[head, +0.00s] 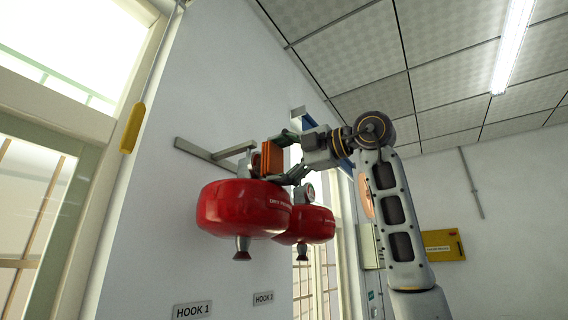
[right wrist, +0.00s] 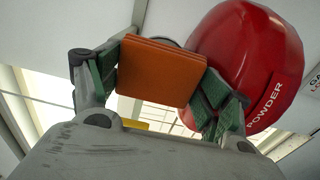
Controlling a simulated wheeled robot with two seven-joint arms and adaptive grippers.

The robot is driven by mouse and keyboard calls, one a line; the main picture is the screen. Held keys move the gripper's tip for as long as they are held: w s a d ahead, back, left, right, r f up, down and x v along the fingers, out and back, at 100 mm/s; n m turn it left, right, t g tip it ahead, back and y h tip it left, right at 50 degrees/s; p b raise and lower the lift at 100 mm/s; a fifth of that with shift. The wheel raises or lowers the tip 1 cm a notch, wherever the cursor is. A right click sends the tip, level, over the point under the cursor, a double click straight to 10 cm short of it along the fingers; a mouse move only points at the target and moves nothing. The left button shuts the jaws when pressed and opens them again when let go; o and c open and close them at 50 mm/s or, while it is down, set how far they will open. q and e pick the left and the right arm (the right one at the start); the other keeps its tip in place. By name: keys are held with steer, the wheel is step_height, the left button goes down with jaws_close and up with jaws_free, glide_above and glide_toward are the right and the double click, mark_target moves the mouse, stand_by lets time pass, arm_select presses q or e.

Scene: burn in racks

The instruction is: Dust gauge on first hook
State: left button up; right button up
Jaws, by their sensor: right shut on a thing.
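My right gripper (head: 272,158) is shut on an orange folded cloth or pad (head: 267,160), held just above the nearer red extinguisher (head: 236,208). In the right wrist view, the green-lined fingers of the gripper (right wrist: 160,80) clasp the orange pad (right wrist: 158,70), with the red extinguisher (right wrist: 245,60) marked POWDER beside and behind it. This extinguisher hangs at the wall bracket above the HOOK 1 label (head: 193,310). Its gauge is not visible; I cannot tell whether the pad touches it. A second red extinguisher (head: 316,224) hangs behind, with a round gauge (head: 308,191) above it. My left gripper is out of view.
A grey wall bracket (head: 205,152) juts out above the nearer extinguisher. The HOOK 2 label (head: 263,298) is farther along the wall. A yellow item (head: 132,128) hangs on a line at left by the window. A yellow sign (head: 443,245) is on the right wall.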

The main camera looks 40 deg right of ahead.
steer(key=shift+s+a+f, duration=0.1)
steer(key=shift+s+a, duration=0.05)
steer(key=shift+a, duration=0.4)
steer(key=shift+s+a+f, duration=0.1)
steer(key=shift+a, duration=0.45)
steer(key=shift+s, duration=0.25)
steer(key=shift+b+v, duration=0.4)
steer(key=shift+v, duration=2.4)
steer(key=shift+w+d+r, duration=0.1)
steer(key=shift+r, duration=0.1)
steer(key=shift+v, duration=1.5)
steer(key=shift+w+n, duration=0.1)
steer(key=shift+n, duration=0.2)
